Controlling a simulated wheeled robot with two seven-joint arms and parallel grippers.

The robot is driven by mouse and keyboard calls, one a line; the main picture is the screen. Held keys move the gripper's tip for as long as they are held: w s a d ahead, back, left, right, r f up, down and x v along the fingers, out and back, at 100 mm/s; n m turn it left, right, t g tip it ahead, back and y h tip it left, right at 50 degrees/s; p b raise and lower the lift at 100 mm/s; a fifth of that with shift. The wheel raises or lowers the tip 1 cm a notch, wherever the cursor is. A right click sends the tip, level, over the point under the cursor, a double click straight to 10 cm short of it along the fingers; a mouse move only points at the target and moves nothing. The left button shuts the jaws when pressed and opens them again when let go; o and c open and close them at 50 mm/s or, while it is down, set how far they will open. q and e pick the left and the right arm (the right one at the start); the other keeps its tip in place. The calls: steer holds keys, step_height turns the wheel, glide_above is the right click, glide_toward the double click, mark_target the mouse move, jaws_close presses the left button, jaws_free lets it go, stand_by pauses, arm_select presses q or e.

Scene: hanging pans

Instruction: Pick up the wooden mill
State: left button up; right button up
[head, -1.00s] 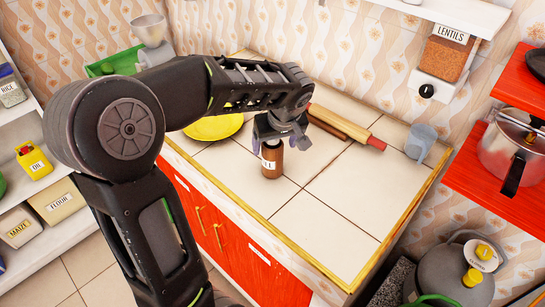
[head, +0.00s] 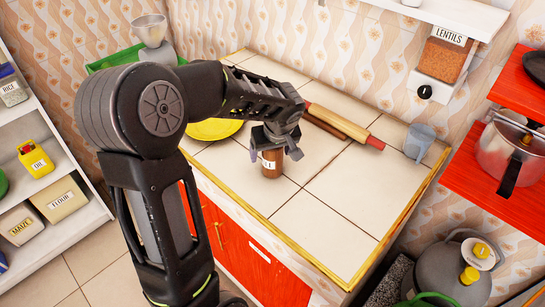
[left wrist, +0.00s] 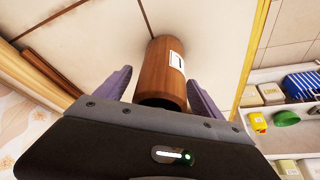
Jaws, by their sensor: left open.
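The wooden mill (head: 271,163) is a brown cylinder with a white label, standing upright on the tiled counter. In the left wrist view the mill (left wrist: 162,72) sits between the two purple-grey fingers of my left gripper (left wrist: 160,95). A gap shows on each side of it, so the fingers are apart from the mill. In the head view my left gripper (head: 275,148) is over the mill's top, open, and hides its upper end. My right gripper is not in view.
A rolling pin (head: 345,125) lies behind the mill, with a grey cup (head: 418,142) to its right. A yellow plate (head: 214,128) is to the left. The counter (head: 330,225) is clear in front and to the right. Shelves (head: 75,222) stand at the far left.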

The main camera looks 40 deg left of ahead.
arm_select(q)
steer(key=shift+c, duration=0.4)
steer(key=c, duration=1.5)
